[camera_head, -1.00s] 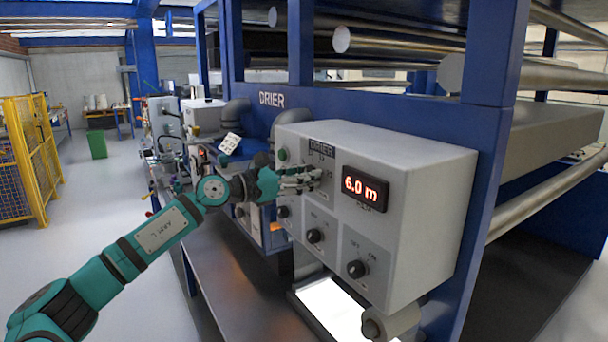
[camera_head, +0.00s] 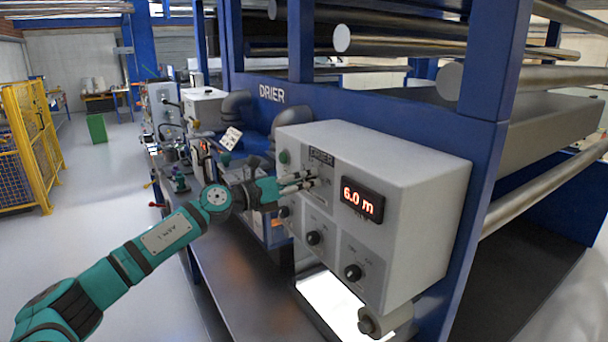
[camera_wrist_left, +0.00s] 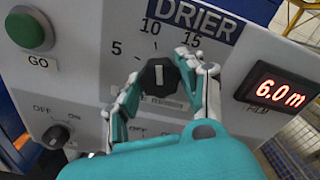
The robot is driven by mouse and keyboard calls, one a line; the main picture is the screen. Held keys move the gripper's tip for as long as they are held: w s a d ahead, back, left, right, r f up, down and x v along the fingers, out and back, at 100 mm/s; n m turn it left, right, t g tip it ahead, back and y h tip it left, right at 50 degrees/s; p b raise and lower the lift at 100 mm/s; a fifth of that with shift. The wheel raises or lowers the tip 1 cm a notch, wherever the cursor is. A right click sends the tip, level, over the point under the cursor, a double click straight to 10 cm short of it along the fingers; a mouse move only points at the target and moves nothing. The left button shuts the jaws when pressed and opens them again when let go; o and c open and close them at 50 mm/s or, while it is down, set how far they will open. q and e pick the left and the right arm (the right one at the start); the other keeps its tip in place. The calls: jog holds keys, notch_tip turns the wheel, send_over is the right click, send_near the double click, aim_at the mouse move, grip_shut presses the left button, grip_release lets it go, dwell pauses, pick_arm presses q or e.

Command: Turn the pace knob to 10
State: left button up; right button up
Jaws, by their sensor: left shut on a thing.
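The pace knob (camera_wrist_left: 160,76) is black with a white pointer line, on the grey DRIER panel (camera_head: 400,165). In the left wrist view its line points up, close to the 10 mark (camera_wrist_left: 150,26), between the 5 (camera_wrist_left: 117,47) and the 15 (camera_wrist_left: 193,40). My left gripper (camera_wrist_left: 160,72) has one finger on each side of the knob and is shut on it. In the head view my left gripper (camera_head: 298,182) reaches the panel's upper left and hides the knob. The red display (camera_head: 362,200) reads 6.0 m. My right gripper is not in view.
A green GO button (camera_wrist_left: 30,30) sits left of the knob. An OFF/ON switch (camera_wrist_left: 55,137) is below it. Two more black knobs, one upper (camera_head: 313,238) and one lower (camera_head: 353,272), are lower on the panel. A blue frame post (camera_head: 465,230) stands right of the box.

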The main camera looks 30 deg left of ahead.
pick_arm(q)
jog(key=shift+a+r+n+p, duration=0.1)
jog(key=shift+n+p, duration=0.2)
jog(key=shift+n, duration=0.2)
jog(key=o, duration=1.2)
jog(key=shift+s, duration=0.1)
jog(key=shift+v, duration=5.9)
jog(key=shift+a, duration=0.1)
